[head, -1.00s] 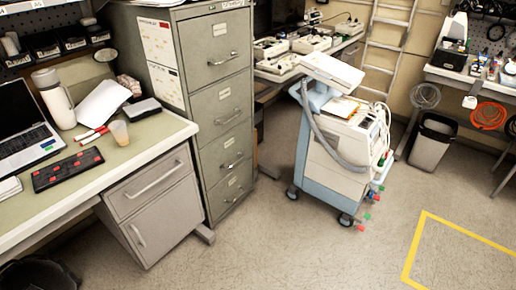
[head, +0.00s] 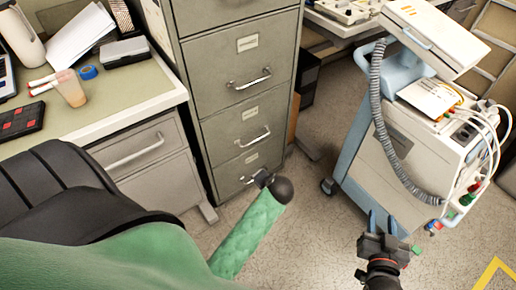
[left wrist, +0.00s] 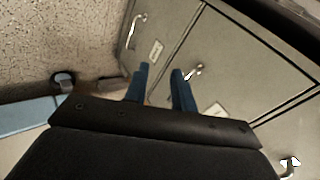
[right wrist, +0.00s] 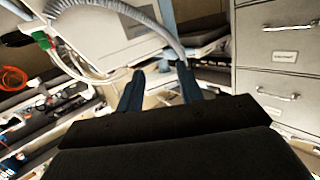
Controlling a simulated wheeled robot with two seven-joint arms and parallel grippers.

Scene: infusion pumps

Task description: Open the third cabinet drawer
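The grey-green filing cabinet (head: 195,60) stands in the middle of the head view, its drawers closed. The third drawer's bar handle (head: 253,137) shows clear above my left forearm's end. In the left wrist view, that handle (left wrist: 193,72) lies just past the tip of one finger, with a label (left wrist: 215,110) on the same drawer front. My left gripper (left wrist: 158,74) is open and empty, its blue fingers apart and pointing at the cabinet; in the head view its fingers cannot be made out. My right gripper (head: 381,224) is open and empty, low in front of the cart.
A medical cart (head: 400,150) with a hose and cables stands right of the cabinet. A desk with a drawer (head: 140,150) adjoins the cabinet's left side. Bare floor (head: 310,220) lies between cabinet and cart. The right wrist view shows the cabinet (right wrist: 280,80) at right.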

